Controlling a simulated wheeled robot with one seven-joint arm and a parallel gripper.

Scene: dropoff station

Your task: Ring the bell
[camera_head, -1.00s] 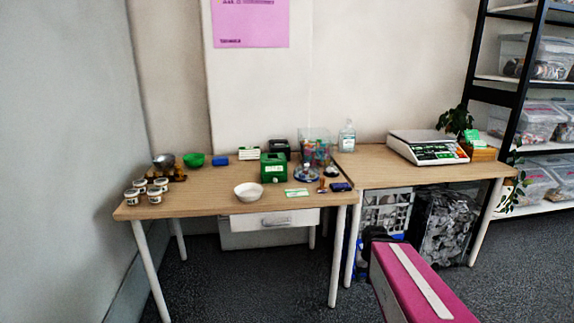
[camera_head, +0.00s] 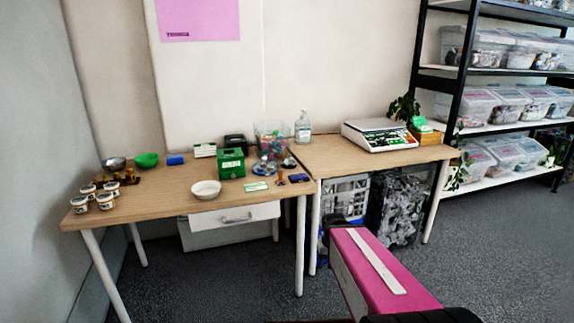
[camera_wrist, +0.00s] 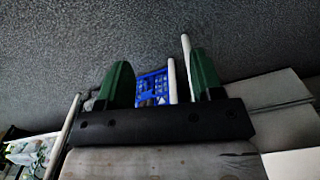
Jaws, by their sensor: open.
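A small silvery dome that looks like the bell (camera_head: 289,161) stands near the right end of the left wooden table (camera_head: 145,195). It is too small to be sure of. A wooden-handled stamp (camera_head: 280,178) and a dark blue pad are just in front of it. My gripper (camera_wrist: 160,80) shows in the wrist view with its two green fingers spread apart and nothing between them. The bell does not show clearly in the wrist view. My gripper's fingers are not seen in the head view, so their distance from the bell cannot be told.
A green cash box (camera_head: 231,165), a white bowl (camera_head: 206,190) and a clear tub (camera_head: 271,136) are near the dome. A scale (camera_head: 378,135) sits on the right table. Shelves (camera_head: 480,70) stand at right. A blue crate (camera_wrist: 153,88) is beyond my fingers. Dark floor is open in front.

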